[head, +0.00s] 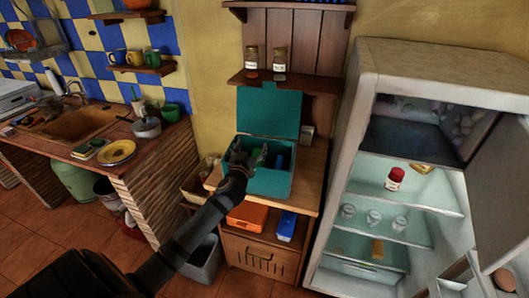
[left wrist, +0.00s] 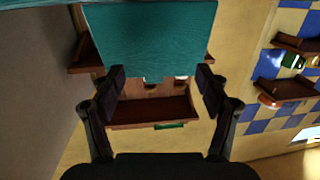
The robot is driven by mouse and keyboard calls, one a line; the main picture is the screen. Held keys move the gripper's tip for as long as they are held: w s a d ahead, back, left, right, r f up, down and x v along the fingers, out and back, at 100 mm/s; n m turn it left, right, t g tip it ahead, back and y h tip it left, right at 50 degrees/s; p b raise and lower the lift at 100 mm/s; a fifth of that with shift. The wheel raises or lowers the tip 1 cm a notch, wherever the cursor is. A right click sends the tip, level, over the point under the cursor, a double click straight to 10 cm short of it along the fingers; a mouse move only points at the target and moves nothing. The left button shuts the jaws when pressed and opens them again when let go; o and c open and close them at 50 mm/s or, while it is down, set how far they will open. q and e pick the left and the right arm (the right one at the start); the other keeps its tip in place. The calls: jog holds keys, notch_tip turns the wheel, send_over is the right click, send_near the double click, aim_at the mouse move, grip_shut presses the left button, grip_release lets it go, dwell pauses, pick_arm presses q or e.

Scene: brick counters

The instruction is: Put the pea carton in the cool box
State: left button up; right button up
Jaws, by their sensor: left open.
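The teal cool box (head: 265,183) stands on a wooden cabinet with its lid (head: 268,111) raised. The lid also fills the top of the left wrist view (left wrist: 155,38). My left gripper (head: 249,157) is at the left part of the box opening. Its two fingers stand wide apart in the left wrist view (left wrist: 163,82), with nothing held between them. A small blue and green item (head: 279,161) shows inside the box; I cannot tell whether it is the pea carton. No other pea carton can be made out. My right gripper is out of view.
An open fridge (head: 362,110) stands on the right, with a red-capped jar (head: 395,179) and several glasses inside. Two jars stand on the shelf (head: 285,80) behind the lid. An orange box (head: 248,216) and a blue box (head: 287,226) sit below the cool box.

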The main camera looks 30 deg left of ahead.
pick_arm(q)
jog(key=v, duration=0.4)
jog(key=shift+s+d, duration=0.15)
jog(key=shift+s, duration=0.2)
